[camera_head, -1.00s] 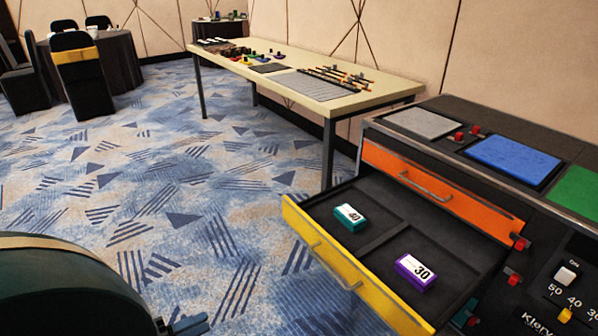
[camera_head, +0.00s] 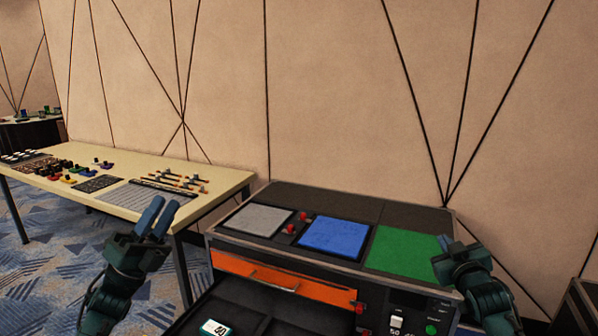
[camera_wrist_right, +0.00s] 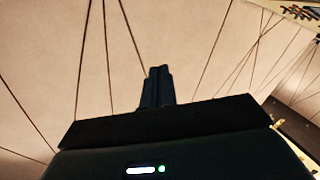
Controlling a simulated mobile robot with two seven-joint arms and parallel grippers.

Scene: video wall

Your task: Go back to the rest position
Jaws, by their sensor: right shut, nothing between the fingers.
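My left gripper (camera_head: 166,202) is raised at the left of the head view, in front of the long table. Its two blue fingers stand apart with nothing between them. My right gripper (camera_head: 444,240) is raised at the right, in front of the cabinet's green pad. It is shut and empty; its closed fingers also show in the right wrist view (camera_wrist_right: 158,86), against the beige wall.
The dark cabinet (camera_head: 330,196) carries grey (camera_head: 257,219), blue (camera_head: 334,236) and green (camera_head: 404,250) pads. Its orange drawer (camera_head: 285,282) is shut. Below it, an open drawer holds a teal-and-white block (camera_head: 216,328). The long table (camera_head: 225,184) holds several small items.

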